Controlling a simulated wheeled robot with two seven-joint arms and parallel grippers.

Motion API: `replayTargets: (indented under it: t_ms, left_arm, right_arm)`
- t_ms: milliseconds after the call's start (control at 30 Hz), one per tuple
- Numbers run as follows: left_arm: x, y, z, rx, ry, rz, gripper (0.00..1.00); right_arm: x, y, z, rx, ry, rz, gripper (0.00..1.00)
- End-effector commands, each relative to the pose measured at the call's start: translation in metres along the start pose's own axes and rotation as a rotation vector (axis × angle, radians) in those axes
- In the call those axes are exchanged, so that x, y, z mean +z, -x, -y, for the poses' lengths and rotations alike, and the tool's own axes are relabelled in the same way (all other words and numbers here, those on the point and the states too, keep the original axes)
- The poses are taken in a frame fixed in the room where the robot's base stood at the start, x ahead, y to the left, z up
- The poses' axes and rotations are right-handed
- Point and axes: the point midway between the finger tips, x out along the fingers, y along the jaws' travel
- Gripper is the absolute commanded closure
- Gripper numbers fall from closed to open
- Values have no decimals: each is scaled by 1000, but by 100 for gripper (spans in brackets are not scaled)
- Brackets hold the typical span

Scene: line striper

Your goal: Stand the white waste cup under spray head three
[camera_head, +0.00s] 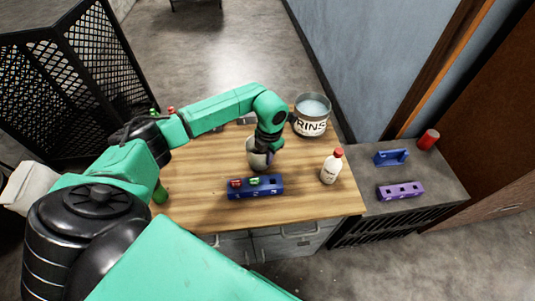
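A white cup (254,157), the likely waste cup, is near the middle of the wooden table and looks tilted. My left gripper (268,148) reaches down from above at the cup's right side and covers part of it. The fingers are small and dark there, so I cannot tell whether they are closed on the cup or whether its base touches the table. I cannot make out spray head three; my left arm hides the table's left part. My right gripper is not in view.
A blue rack (262,189) with red and green pieces stands in front of the cup. A white red-capped bottle (330,170) and a RINSE bucket (311,121) stand right. A grey side surface holds a purple block (400,191), blue bracket (391,158) and red can (428,139).

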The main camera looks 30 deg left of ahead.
Motion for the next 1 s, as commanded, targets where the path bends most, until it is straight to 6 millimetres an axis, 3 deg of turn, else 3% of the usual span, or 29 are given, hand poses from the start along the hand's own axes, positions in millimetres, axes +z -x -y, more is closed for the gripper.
replayTargets:
  t_ms: [267, 300, 367, 400, 767, 867, 1000]
  left_arm:
    - [0, -4, 0, 1, 0, 1, 100]
    - [0, -4, 0, 1, 0, 1, 93]
    - [0, -3, 0, 1, 0, 1, 70]
    - [0, -3, 0, 1, 0, 1, 67]
    - [1, 4, 0, 1, 0, 3, 67]
    - [2, 20, -1, 2, -1, 7, 67]
    - [2, 57, -1, 4, -1, 9, 67]
  right_arm:
    - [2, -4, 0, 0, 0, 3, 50]
    - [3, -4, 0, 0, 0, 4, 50]
    - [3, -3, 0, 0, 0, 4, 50]
    - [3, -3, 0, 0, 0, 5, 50]
    - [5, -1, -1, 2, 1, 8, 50]
    - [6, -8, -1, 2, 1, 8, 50]
    - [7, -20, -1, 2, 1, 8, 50]
